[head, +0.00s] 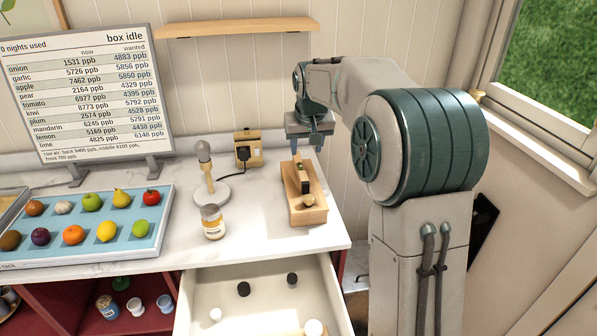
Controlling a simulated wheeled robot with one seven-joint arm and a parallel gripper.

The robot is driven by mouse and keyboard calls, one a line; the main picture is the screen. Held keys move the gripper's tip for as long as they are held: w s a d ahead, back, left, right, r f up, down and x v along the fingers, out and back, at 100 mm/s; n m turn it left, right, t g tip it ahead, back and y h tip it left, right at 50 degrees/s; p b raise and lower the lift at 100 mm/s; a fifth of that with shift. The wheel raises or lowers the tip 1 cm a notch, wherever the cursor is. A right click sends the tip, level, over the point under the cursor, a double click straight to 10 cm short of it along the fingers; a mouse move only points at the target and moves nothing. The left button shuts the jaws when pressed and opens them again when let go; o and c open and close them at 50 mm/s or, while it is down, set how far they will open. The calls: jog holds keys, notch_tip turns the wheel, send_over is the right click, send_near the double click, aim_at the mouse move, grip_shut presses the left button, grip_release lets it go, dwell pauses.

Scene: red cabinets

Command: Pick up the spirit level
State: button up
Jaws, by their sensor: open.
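The spirit level (303,180) looks like a narrow bar with a dark side and a small green-yellow spot near its far end. It rests on or in a light wooden block (309,217) with a round knob, near the right end of the white counter. I cannot tell exactly how the two fit together. My gripper (309,148) is open and points down just above and behind the far end of the level. Its fingers look empty. From this view I cannot tell the height gap between fingertips and level.
A jar (212,222), a grey-topped stand (205,172) and a wooden box with a socket (247,149) stand to the left. A blue fruit tray (90,232) lies further left. An open drawer (262,298) juts out below. A shelf (237,27) hangs above.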

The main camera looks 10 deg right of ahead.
send_near(301, 168)
notch_tip(301, 168, up, 3)
jog(key=s, duration=0.3)
jog(key=x, duration=0.3)
jog(key=p+x, duration=0.1)
jog(key=x, duration=0.2)
jog(key=w+x, duration=0.1)
jog(key=x, duration=0.2)
jog(key=shift+w+a+r, duration=0.1)
jog(key=shift+w+a, duration=0.1)
jog(key=shift+a, duration=0.15)
jog(key=p+x, duration=0.2)
jog(key=x, duration=0.1)
jog(key=shift+w+d+f, duration=0.25)
jog(key=shift+d, duration=0.15)
jog(key=shift+x, duration=0.75)
jog(key=shift+a, duration=0.1)
jog(key=shift+c, duration=0.4)
grip_shut()
